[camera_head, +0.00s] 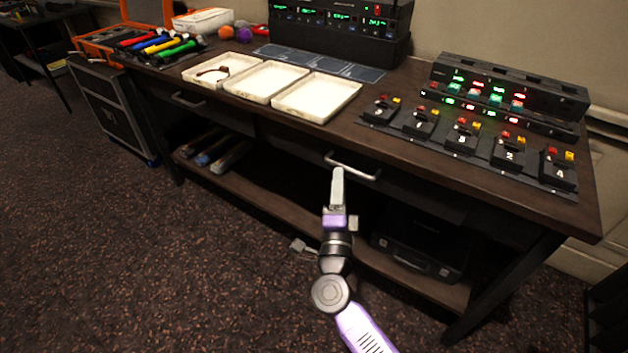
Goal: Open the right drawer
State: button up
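The right drawer (412,192) is a dark front under the desk top, and it looks flush with the desk. Its pale bar handle (362,174) runs across the front, left of the desk's middle right. My gripper (337,174) points at the drawer, with its pale fingertips at the left part of the handle, overlapping it in the picture. The fingers line up from this angle, so I cannot tell whether they are apart, touching the handle or around it.
The left drawer has a similar handle (187,100). White trays (318,97) and a button panel (470,140) are on the desk top (400,150). A black case (420,245) sits on the lower shelf (285,205). Carpet in front is clear.

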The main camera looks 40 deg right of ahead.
aim_at(348, 169)
jog(key=w+d, duration=0.1)
jog(key=d, duration=0.1)
jog(key=w+d+f+m+g+b, duration=0.1)
jog(key=w+d, duration=0.1)
jog(key=w+d+m+g, duration=0.1)
jog(key=d, duration=0.1)
jog(key=shift+w+d+f+h, duration=0.25)
jog(key=shift+d+f+h, duration=0.05)
jog(key=shift+d+f, duration=0.1)
jog(key=shift+c, duration=0.2)
grip_shut()
jog(key=shift+a, duration=0.1)
dwell(1.1)
